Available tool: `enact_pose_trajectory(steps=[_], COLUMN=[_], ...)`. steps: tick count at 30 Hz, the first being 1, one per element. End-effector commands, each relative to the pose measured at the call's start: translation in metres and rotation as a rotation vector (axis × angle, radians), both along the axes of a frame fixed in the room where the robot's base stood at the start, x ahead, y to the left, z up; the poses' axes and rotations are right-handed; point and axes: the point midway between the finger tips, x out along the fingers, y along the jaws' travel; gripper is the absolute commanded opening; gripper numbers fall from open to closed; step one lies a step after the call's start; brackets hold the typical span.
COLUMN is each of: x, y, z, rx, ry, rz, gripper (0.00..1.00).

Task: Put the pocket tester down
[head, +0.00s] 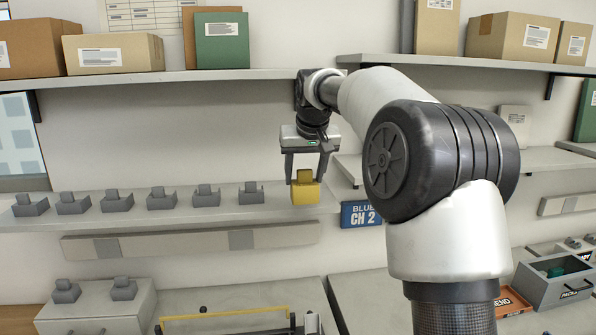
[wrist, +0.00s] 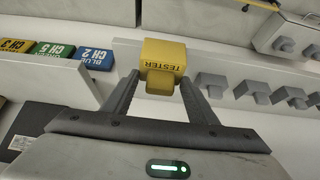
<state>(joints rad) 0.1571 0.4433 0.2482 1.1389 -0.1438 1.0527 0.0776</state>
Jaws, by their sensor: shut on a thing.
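The pocket tester (head: 305,191) is a small yellow block with a narrower top, at the right end of the grey shelf with the charging cradles. My gripper (head: 304,178) points down from above and is shut on its narrow top. In the wrist view the tester (wrist: 163,53) shows its "TESTER" label between the fingertips of my gripper (wrist: 160,84). The tester appears upright, at the level of the shelf (head: 228,214). I cannot tell whether its base touches the shelf.
Several grey cradles (head: 161,199) stand in a row to the left on the same shelf. A blue "CH 2" sign (head: 361,214) hangs just right of the tester. An upper shelf (head: 190,76) with boxes runs above. The shelf between the last cradle and the tester is narrow.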

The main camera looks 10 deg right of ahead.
Motion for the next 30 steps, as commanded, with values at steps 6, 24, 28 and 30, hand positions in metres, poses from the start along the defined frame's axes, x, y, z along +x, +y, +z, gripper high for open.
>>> enact_pose_trajectory(steps=[6, 24, 28, 30], x=[0.059, 0.100, 0.101, 0.101], y=[0.001, 0.000, 0.000, 0.000], z=[0.005, -0.020, -0.032, -0.034], rx=[0.001, -0.001, 0.000, 0.000], ry=[0.000, 0.000, -0.002, -0.002], rz=[0.002, 0.000, 0.001, 0.001], gripper=[0.25, 0.25, 0.25, 0.25])
